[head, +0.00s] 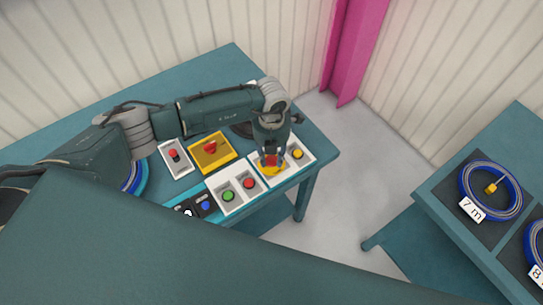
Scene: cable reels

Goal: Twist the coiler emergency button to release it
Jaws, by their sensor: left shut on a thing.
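My left gripper (270,158) points down over a white control panel (283,178) near the table's right end. It is shut on a red emergency button (271,161) that stands over a yellow disc (272,171). The fingers hide part of the button, and I cannot tell whether it is pressed in or released. My right gripper is not in view.
A yellow box with a red knob (210,147) and a white box with a red switch (174,154) stand left of the gripper. A panel holds green (228,195) and red (249,183) buttons. A yellow button (297,154) is close by. Blue cable coils (464,186) lie on the right table.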

